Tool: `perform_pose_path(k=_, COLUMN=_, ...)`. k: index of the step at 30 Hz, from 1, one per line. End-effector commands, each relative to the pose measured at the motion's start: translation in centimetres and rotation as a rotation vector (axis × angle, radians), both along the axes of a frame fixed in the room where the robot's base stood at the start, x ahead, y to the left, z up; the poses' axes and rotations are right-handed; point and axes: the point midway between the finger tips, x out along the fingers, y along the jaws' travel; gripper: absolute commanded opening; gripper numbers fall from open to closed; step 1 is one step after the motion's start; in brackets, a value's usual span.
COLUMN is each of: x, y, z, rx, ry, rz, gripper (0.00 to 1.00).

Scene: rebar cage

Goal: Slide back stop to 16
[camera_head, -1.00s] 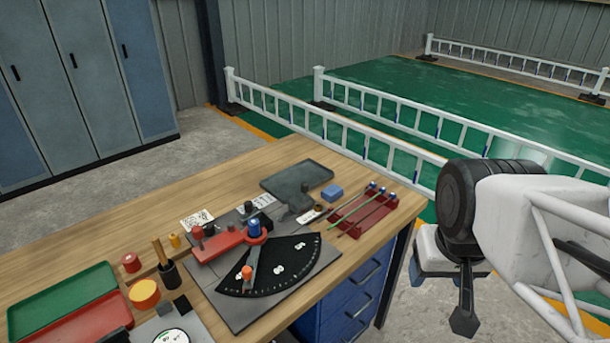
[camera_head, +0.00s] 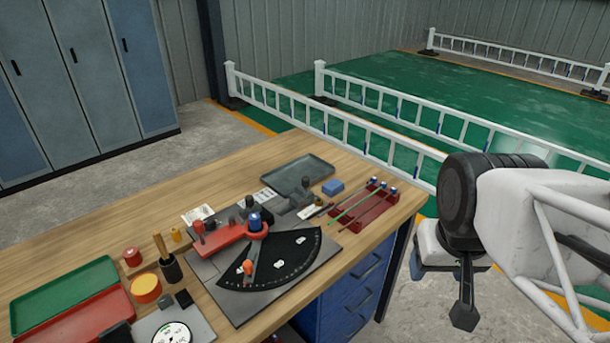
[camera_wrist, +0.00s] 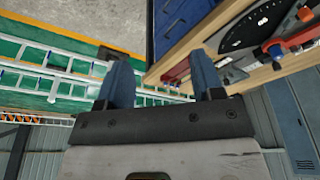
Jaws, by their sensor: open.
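A bending fixture with a black fan-shaped scale plate (camera_head: 285,262) sits on the wooden bench. A red arm (camera_head: 222,241) with a blue-topped pivot (camera_head: 254,222) and an orange knob (camera_head: 248,268) are on it. Small dark blocks and a pale strip lie behind the pivot; I cannot tell which one is the back stop, nor read its scale. My gripper (camera_head: 464,315) is at the right, off the bench edge, apart from everything. In the wrist view my gripper (camera_wrist: 168,85) is open and empty, and the scale plate (camera_wrist: 250,25) shows at upper right.
A red rack (camera_head: 366,208) with several rods is near the bench's right edge, beside a blue block (camera_head: 332,187). A grey tray (camera_head: 297,173) lies at the back. Green (camera_head: 65,295) and red (camera_head: 80,322) trays are at the left. White railings (camera_head: 300,112) stand behind the bench.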

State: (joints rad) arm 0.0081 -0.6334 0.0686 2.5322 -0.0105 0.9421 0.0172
Motion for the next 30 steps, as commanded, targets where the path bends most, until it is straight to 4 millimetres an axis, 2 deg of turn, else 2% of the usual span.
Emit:
perform_pose_path(k=7, x=0.5, y=0.1, z=0.2, rx=0.001, ry=0.003, rz=0.001, gripper=0.52)
perform_pose_path(k=13, x=2.6, y=0.5, z=0.8, rx=0.004, ry=0.014, rz=0.003, gripper=0.52)
perform_pose_path(k=17, x=4.9, y=1.0, z=1.4, rx=0.007, ry=0.025, rz=0.004, gripper=0.52)
perform_pose_path(k=30, x=14.0, y=3.6, z=2.5, rx=0.014, ry=0.069, rz=0.01, gripper=0.52)
